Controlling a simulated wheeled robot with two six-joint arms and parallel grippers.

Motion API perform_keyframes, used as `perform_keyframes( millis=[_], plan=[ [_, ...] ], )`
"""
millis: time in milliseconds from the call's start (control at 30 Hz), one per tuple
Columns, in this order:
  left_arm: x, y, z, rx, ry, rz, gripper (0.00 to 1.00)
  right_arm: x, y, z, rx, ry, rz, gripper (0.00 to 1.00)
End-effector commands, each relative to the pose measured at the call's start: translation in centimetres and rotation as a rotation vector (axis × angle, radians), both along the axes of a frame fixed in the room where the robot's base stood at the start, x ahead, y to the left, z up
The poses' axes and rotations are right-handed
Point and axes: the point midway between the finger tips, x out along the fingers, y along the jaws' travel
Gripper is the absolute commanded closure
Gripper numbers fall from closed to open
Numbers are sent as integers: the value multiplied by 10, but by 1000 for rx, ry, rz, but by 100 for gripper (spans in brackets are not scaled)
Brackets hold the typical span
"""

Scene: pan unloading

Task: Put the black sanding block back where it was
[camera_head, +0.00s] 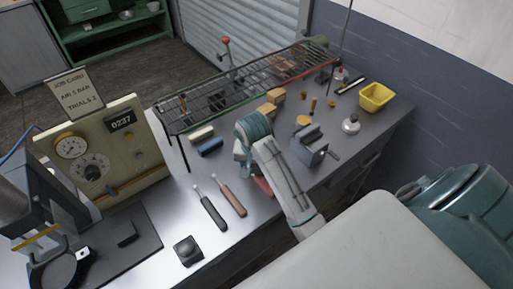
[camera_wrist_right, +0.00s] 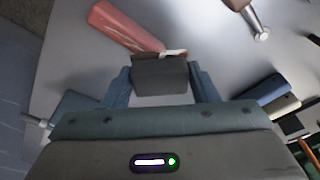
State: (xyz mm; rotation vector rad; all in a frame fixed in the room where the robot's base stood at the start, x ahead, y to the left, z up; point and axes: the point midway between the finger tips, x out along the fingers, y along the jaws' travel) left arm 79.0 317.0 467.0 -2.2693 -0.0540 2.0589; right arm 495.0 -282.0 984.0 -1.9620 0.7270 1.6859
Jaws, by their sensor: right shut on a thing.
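My right gripper (camera_wrist_right: 161,88) is shut on a dark, boxy block (camera_wrist_right: 160,76), which looks like the black sanding block. Its fingers press on the block's two sides, above the grey bench top. In the head view my right gripper (camera_head: 243,150) is over the middle of the bench, and the block is hidden behind my wrist. A red-handled tool (camera_wrist_right: 122,28) lies just beyond the block in the wrist view, its light end close behind the block; I cannot tell whether they touch. My left gripper is not in view.
A wire rack (camera_head: 215,98) stands along the back. Blue (camera_head: 209,147) and cream (camera_head: 201,133) pieces lie before it. A grey vise (camera_head: 312,145) is to the right. Two handled tools (camera_head: 211,213) and a dark block-like thing (camera_head: 187,250) lie left, near a dark mat (camera_head: 145,246).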

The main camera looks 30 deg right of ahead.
Motion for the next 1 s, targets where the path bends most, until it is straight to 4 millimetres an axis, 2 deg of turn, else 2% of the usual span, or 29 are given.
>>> perform_keyframes(
  millis=[33, 67, 200, 400, 667, 800, 1000],
  plan=[
    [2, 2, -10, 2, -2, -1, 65, 13, -11, -5, -6, -3, -2, 68],
    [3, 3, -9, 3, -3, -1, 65, 19, -16, -4, -5, -1, -1, 68],
    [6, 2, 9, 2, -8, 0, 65, 48, -39, 0, -3, 3, -1, 68],
    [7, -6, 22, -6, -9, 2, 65, 80, -65, -6, -1, 2, -1, 68],
    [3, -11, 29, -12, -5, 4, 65, 96, -78, -10, 2, 2, 1, 68],
    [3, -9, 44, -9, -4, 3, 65, 94, -77, -32, 1, 4, 1, 68],
    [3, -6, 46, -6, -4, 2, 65, 95, -77, -47, 1, -1, 1, 68]
  ],
)
